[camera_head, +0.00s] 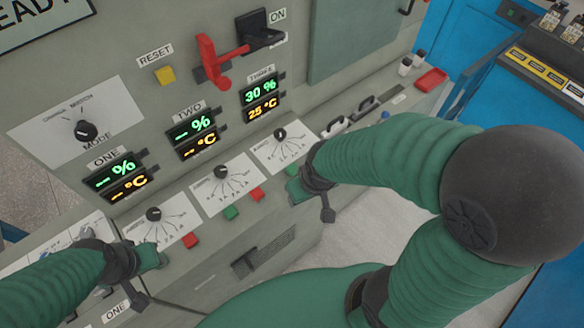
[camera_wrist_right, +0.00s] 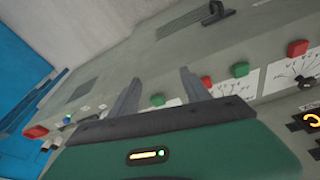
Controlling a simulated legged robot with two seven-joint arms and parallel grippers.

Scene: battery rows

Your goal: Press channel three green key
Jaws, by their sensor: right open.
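The channel three green key (camera_head: 291,170) shows on the sloped ledge below the channel three dial (camera_head: 280,134), close to my right gripper (camera_head: 300,188). In the right wrist view the green key (camera_wrist_right: 157,99) lies between the two spread fingers of the right gripper (camera_wrist_right: 159,76), which is open and empty. I cannot tell whether it touches the key. The channel three display (camera_head: 261,99) reads 30 % and 25 °C. My left gripper (camera_head: 155,258) is over the ledge near the channel one dial (camera_head: 153,214); its fingers are not clear.
The channel two green key (camera_head: 231,212), its red key (camera_head: 256,195) and the channel one red key (camera_head: 190,240) sit left along the ledge. A yellow reset button (camera_head: 165,75) and a red lever (camera_head: 214,62) are higher up.

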